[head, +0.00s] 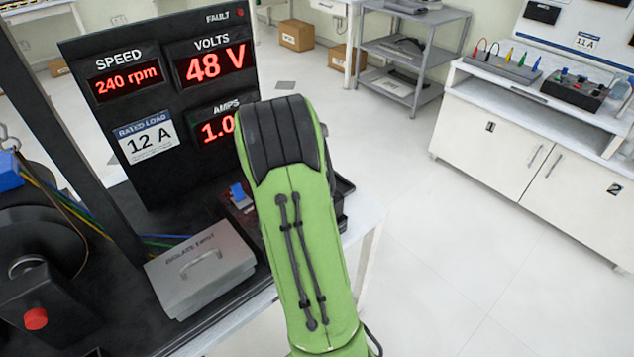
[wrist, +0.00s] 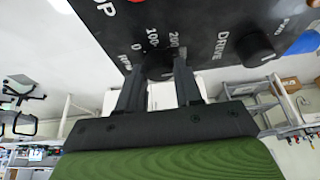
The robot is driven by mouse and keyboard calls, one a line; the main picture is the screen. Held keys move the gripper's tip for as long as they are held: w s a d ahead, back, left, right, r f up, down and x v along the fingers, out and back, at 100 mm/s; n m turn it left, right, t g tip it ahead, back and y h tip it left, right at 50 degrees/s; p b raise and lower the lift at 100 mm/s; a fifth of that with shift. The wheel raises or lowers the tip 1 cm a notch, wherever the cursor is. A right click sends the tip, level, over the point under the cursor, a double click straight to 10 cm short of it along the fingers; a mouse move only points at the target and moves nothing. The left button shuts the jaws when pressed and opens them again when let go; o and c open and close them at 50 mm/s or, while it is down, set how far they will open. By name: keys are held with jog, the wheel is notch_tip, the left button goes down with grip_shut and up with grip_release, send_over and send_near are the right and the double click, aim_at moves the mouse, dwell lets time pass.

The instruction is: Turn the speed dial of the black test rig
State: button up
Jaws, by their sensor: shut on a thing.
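The black test rig (head: 150,215) stands on the left in the head view. Its upright panel reads SPEED 240 rpm (head: 127,80), 48 V and an amps figure starting 1.0, partly hidden by my green arm. In the wrist view, the speed dial (wrist: 157,62) is a dark round knob on the black panel, with RPM, 0, 100 and 200 marked around it. My gripper (wrist: 160,76) is shut on this dial, one finger on each side. My arm hides the dial and gripper in the head view.
A DRIVE knob (wrist: 255,48) sits right of the dial in the wrist view. A grey cover marked ISOLATE FIRST (head: 200,270) and a red button (head: 36,319) are on the rig. A white cabinet (head: 530,150) stands at right, with clear floor between.

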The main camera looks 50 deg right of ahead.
jog(key=shift+f, duration=0.1)
jog(key=o, duration=1)
jog(key=p+v, duration=0.4)
jog(key=v, duration=1.2)
